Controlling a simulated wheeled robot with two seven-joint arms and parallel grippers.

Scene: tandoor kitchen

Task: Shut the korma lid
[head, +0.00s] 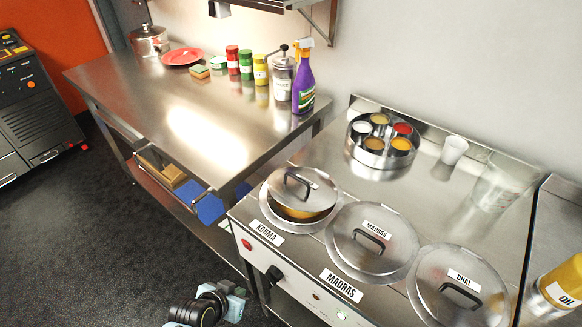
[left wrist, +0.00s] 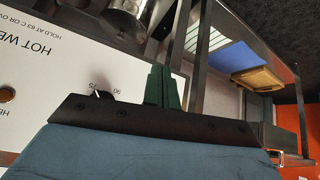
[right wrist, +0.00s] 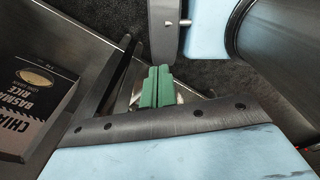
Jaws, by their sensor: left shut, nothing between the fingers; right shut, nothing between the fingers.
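The korma lid (head: 305,188) is a round steel lid with a dark handle, at the left end of the hot well unit in the head view. It sits tilted and off its pot, leaving a gap at the front where orange-brown korma (head: 298,212) shows. My left arm shows at the bottom of the head view, below and left of the lid, well apart from it. My left gripper (left wrist: 163,88) is shut and empty in front of the unit's white panel (left wrist: 60,90). My right gripper (right wrist: 156,88) is shut and empty, low down and away from the lid.
The Madras lid (head: 371,238) and dhal lid (head: 459,285) lie flat to the right. A round tin of spice cups (head: 368,158) stands behind. A steel table (head: 180,100) is on the left, with a spray bottle (head: 303,88). A rice box (right wrist: 35,105) shows in the right wrist view.

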